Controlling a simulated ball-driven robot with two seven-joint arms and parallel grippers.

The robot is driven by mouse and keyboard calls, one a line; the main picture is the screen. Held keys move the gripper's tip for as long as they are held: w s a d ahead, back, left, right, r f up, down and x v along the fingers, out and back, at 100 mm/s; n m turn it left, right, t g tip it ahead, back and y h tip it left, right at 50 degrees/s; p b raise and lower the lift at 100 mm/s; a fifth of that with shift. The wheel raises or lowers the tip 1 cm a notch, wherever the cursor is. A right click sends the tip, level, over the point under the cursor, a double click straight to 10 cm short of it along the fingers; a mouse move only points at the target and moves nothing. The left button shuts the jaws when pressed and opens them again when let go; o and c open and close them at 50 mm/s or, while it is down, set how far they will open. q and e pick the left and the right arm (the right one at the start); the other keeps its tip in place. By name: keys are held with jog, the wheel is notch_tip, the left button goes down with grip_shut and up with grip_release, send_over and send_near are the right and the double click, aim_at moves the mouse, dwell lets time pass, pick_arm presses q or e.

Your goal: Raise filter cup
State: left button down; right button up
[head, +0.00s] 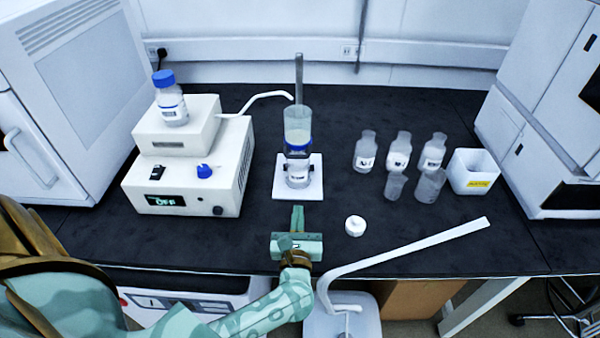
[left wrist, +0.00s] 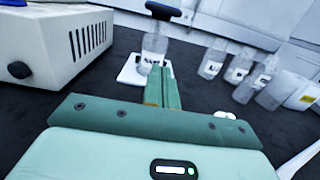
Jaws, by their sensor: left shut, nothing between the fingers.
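The filter cup (head: 298,118) is a clear cylinder on top of a labelled bottle (head: 298,174), upright on a white stand base (head: 312,186) with a grey rod behind. In the left wrist view the bottle (left wrist: 154,50) shows on the white base (left wrist: 128,70), below a dark holder (left wrist: 163,11); the cup itself is out of that view. My left gripper (head: 298,210) is shut and empty, in front of the stand and apart from it. Its fingers (left wrist: 163,72) point toward the bottle in the left wrist view. My right gripper is not in view.
A white pump box (head: 190,175) with a blue-capped bottle (head: 170,100) on top stands left. Several clear bottles (head: 400,150) and a white bin (head: 473,172) stand right. A white cap (head: 355,225) lies right of my gripper. A white faucet (head: 410,246) crosses the front edge.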

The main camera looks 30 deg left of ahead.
pick_arm(q)
jog(key=w+a+r, duration=0.4)
jog(key=w+a, duration=0.1)
jog(key=w, duration=0.4)
jog(key=shift+a+r+p, duration=0.25)
jog(key=shift+a+p, duration=0.1)
jog(key=shift+p, duration=0.1)
jog(key=p, duration=0.4)
send_near(298, 134)
jog(key=x, duration=0.4)
jog(key=shift+d+f, duration=0.3)
jog(key=shift+f, duration=0.15)
jog(key=shift+f+b, duration=0.1)
jog(key=shift+b, duration=0.25)
